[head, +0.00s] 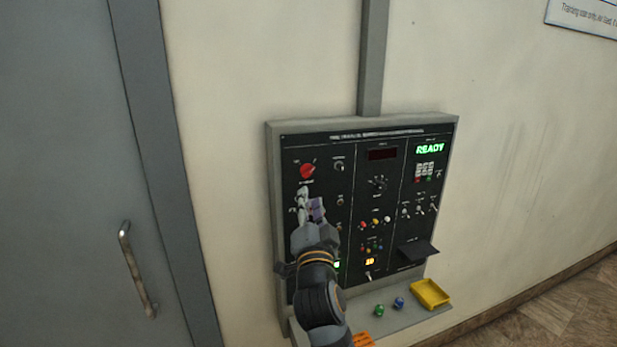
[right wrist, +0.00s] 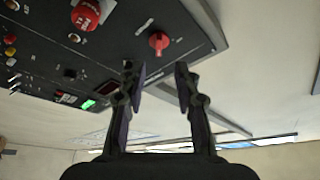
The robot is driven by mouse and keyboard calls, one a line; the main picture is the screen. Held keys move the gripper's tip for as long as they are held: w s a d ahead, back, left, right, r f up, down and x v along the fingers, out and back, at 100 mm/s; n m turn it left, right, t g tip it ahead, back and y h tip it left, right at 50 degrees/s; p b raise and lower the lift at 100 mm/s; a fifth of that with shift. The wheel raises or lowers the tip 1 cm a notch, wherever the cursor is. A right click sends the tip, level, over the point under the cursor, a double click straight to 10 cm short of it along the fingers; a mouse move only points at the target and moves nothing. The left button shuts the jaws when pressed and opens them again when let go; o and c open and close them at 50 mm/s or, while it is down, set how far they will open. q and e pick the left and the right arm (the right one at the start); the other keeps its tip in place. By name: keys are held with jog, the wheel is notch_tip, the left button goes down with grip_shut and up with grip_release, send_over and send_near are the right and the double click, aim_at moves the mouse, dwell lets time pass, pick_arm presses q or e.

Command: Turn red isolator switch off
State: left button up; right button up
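The red isolator switch (head: 307,170) is a red rotary knob at the upper left of the black wall panel (head: 345,160). In the right wrist view the red knob (right wrist: 159,42) sits near the panel's corner, between white marks. My right gripper (head: 308,203) is just below the switch in the head view and covers part of the panel's left column. In the right wrist view its two fingers (right wrist: 155,72) are spread, with the knob ahead of the gap and nothing between them. They appear apart from the knob. My left gripper is out of view.
A larger red button (right wrist: 86,14) stands out beside the knob in the right wrist view. Other knobs, small coloured buttons and a green READY display (head: 430,149) fill the panel. A yellow tray (head: 430,294) and green and blue pieces lie on the ledge below. A door (head: 75,180) is left.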

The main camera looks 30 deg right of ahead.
aim_at(309, 175)
jog(key=p+x, duration=0.3)
jog(key=x, duration=0.5)
jog(key=shift+d+p, duration=0.15)
jog(key=shift+p, duration=0.25)
jog(key=shift+w+d+r, duration=0.1)
jog(key=shift+w, duration=0.2)
grip_shut()
